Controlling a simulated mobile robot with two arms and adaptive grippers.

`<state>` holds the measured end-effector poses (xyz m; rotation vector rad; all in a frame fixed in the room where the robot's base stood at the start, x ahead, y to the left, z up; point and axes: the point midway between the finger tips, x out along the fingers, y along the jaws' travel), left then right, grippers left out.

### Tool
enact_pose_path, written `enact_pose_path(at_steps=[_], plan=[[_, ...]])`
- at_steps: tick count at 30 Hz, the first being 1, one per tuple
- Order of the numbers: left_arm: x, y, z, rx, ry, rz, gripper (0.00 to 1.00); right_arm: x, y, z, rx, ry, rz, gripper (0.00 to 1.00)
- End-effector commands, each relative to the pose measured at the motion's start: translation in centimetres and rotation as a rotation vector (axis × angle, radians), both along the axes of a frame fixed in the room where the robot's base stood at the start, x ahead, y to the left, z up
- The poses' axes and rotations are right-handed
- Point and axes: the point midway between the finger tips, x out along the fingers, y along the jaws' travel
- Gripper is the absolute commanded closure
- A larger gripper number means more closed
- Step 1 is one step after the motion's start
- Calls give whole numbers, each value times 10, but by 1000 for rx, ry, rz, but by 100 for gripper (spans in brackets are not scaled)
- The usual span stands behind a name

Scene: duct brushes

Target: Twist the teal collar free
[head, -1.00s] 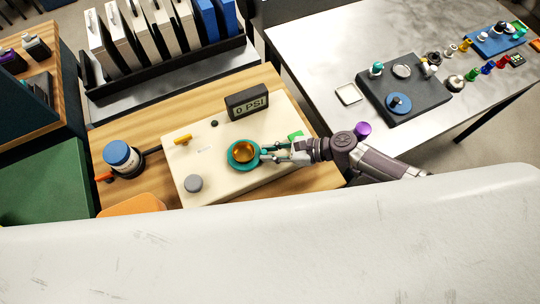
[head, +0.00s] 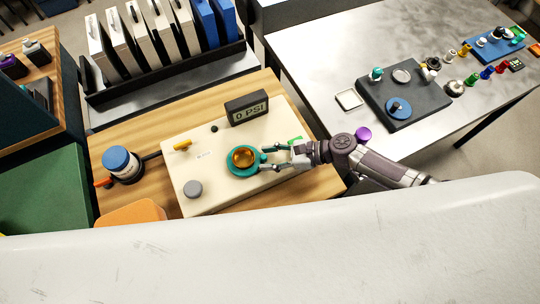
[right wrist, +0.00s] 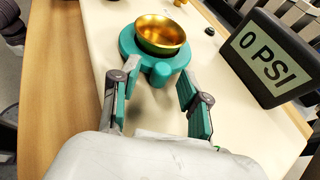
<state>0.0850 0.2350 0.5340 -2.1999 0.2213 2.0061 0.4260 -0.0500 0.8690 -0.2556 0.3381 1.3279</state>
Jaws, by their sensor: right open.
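The teal collar (head: 239,169) is a ring around the base of a gold cup (head: 242,157) on a cream panel (head: 215,200). In the right wrist view the collar (right wrist: 148,60) has a rounded lug pointing toward my gripper, and the gold cup (right wrist: 160,35) rises from its middle. My right gripper (head: 265,159) is open at the right side of the collar. In the right wrist view its two teal-padded fingers (right wrist: 150,95) are spread, one on each side of the lug, with gaps to it. My left gripper is not in view.
A display (head: 246,108) reading 0 PSI stands behind the collar. A yellow lever (head: 182,145), a grey knob (head: 194,189) and a small black knob (head: 214,128) are on the panel. A blue-topped canister (head: 121,161) stands at the left. A metal table (head: 330,50) is at the right.

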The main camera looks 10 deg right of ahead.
Motion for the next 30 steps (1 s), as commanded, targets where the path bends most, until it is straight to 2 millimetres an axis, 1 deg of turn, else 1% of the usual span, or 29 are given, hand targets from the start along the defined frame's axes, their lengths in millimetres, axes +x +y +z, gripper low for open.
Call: enact_pose_path(at_steps=[4, 7, 15, 21, 25, 30], plan=[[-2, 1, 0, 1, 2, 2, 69, -1, -5, 1, -2, 0, -1, 55], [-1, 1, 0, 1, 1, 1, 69, -4, -16, 5, -2, 1, -1, 55], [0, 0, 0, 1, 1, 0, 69, -16, -67, 27, -3, 1, -1, 55], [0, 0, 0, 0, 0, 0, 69, -22, -96, 40, -2, 2, -2, 55], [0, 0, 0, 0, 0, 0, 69, -24, -106, 45, -1, 1, 1, 55], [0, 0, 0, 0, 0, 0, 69, -25, -108, 46, 0, 0, 1, 55]])
